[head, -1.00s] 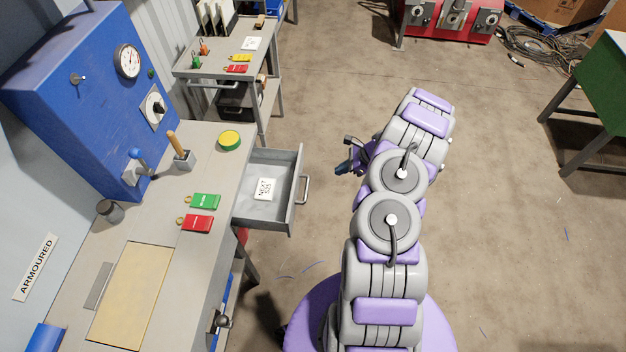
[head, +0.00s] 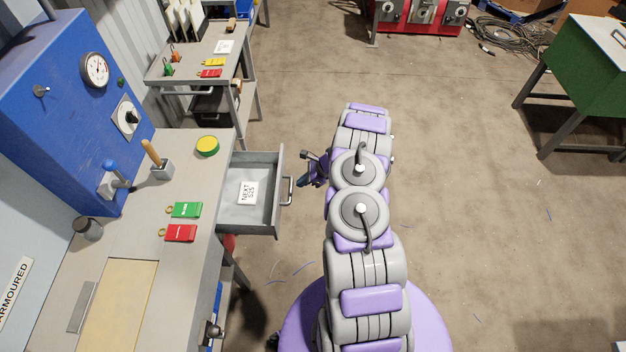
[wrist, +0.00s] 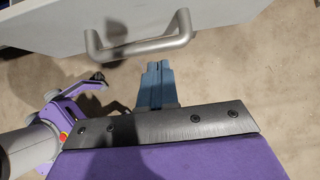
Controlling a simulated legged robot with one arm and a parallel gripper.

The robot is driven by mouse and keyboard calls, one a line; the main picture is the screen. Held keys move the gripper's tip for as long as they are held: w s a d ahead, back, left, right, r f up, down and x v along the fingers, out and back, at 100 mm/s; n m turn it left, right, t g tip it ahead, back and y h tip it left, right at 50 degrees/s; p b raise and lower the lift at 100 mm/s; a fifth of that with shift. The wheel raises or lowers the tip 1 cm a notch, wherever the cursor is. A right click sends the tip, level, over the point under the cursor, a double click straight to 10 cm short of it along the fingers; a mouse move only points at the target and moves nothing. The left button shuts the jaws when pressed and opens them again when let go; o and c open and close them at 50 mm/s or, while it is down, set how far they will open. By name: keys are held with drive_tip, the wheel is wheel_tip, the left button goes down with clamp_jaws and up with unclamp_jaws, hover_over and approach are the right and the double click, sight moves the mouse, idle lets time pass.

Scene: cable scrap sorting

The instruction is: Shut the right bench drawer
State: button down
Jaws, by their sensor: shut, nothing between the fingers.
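The right bench drawer (head: 236,216) stands pulled out from the bench, with a white "NEXT" label (head: 247,193) lying inside it. Its bar handle (head: 289,192) is on the front, facing my arm. In the wrist view the drawer front (wrist: 60,22) and the handle (wrist: 140,47) cross the top. My gripper (head: 305,176) is just right of the handle, apart from it. In the wrist view my gripper (wrist: 158,66) has its blue fingers together and empty, pointing at the handle with a small gap.
The bench top (head: 195,262) holds a green tag (head: 186,210), a red tag (head: 180,233) and a yellow-green roll (head: 207,146). A blue machine (head: 70,100) stands at the back of the bench. A trolley (head: 190,78) stands beyond the drawer.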

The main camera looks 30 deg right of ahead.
drive_tip(key=shift+w+a+f, duration=0.15)
drive_tip(key=shift+w+a, duration=0.2)
drive_tip(key=shift+a, duration=0.1)
drive_tip(key=w+a, duration=0.3)
drive_tip(key=a, duration=0.2)
drive_tip(key=w+a+b, duration=0.1)
drive_tip(key=w+a, duration=0.2)
drive_tip(key=a, duration=0.2)
drive_tip(key=w+a+b, duration=0.1)
drive_tip(key=w+a, duration=0.3)
drive_tip(key=a, duration=0.1)
drive_tip(key=shift+w+a, duration=0.1)
drive_tip(key=shift+a, duration=0.15)
